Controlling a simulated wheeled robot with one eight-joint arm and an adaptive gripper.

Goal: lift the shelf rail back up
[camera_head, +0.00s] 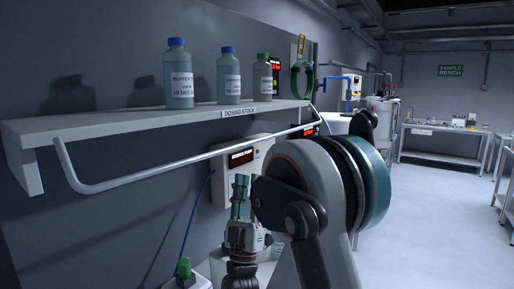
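The shelf rail (150,173) is a pale bent tube on the front of the wall shelf (130,124). It hangs below the shelf's front edge, with its near end arm rising to the shelf at the left. My gripper (241,183) points upward below the rail, in front of a wall-mounted box. It appears apart from the rail, though the depth between them is hard to judge. Its teal-tipped fingers are seen close together, and whether they are open or shut is unclear. My arm hides part of the area to the right.
Several bottles, including a blue-capped one (178,75) and a green-capped one (262,78), stand on the shelf. The wall box (232,160) with a red display is behind my gripper. A green-capped container (184,270) is low at front. Open floor lies right.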

